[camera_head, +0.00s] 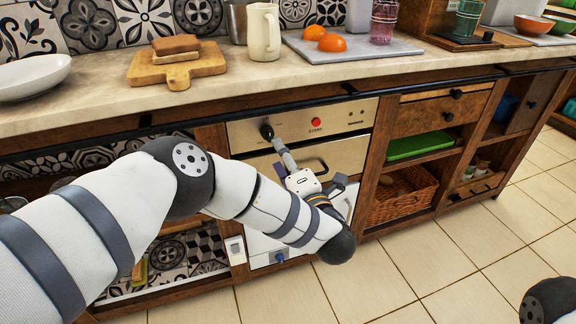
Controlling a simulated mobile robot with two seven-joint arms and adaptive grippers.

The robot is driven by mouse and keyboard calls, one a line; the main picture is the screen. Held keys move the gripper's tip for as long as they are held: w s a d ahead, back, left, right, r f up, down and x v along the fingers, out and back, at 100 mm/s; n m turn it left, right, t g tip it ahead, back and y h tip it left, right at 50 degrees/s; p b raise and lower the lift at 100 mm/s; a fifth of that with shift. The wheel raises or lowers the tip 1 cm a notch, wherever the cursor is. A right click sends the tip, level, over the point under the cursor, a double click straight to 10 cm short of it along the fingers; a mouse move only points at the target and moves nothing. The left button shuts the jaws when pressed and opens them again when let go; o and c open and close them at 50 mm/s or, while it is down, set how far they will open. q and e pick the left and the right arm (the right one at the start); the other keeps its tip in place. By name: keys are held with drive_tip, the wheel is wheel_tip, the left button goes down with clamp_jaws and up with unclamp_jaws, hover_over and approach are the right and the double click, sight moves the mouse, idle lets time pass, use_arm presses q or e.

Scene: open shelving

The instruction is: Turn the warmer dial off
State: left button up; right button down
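The warmer (350,115) is a steel-fronted unit built into the wooden cabinet under the counter. Its black round dial (267,131) sits at the left of the front panel, with a red round light or button (316,122) to its right. My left arm comes in from the left, and its gripper (277,144) reaches up and left across the warmer front. Its fingertips are at the dial's lower right edge, touching or very close. The finger gap is too small to make out. My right gripper is not in view; only a dark part of my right arm shows at bottom right.
A dark rail (380,86) runs along the counter's front edge above the panel. A bread board (178,67), a cream pitcher (263,34) and oranges (331,42) stand on the counter. A wicker basket (400,197) is on the right shelf. The tiled floor is clear.

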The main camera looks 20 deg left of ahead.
use_arm(q)
drive_tip(key=v, duration=0.5)
drive_tip(key=shift+w, duration=0.1)
drive_tip(key=s+d+f+m+h+p, duration=0.45)
drive_tip(key=f+m+h, duration=0.3)
drive_tip(key=m, duration=0.35)
drive_tip(key=s+a+f+m+g+h+p, duration=0.1)
drive_tip(key=s+f+m+g+h, duration=0.2)
drive_tip(key=s, duration=0.5)
drive_tip(key=s+a+f+m+g+h+p, duration=0.2)
drive_tip(key=s+f+m+g, duration=0.15)
drive_tip(key=s+m, duration=0.3)
drive_tip(key=s+a+r+m+g+p, duration=0.1)
drive_tip(key=s+a+m+g, duration=0.1)
drive_tip(key=s, duration=0.8)
drive_tip(key=s+a+r+m+g+y+p, duration=0.1)
drive_tip(key=s+a+g, duration=0.4)
drive_tip(key=s, duration=0.6)
drive_tip(key=s+a+r+m+g+p, duration=0.2)
drive_tip(key=s+a+r+m+g, duration=0.1)
drive_tip(key=s, duration=0.8)
drive_tip(key=shift+s+a+m+g, duration=0.3)
drive_tip(key=shift+a+m, duration=0.25)
drive_tip(key=shift+a, duration=0.45)
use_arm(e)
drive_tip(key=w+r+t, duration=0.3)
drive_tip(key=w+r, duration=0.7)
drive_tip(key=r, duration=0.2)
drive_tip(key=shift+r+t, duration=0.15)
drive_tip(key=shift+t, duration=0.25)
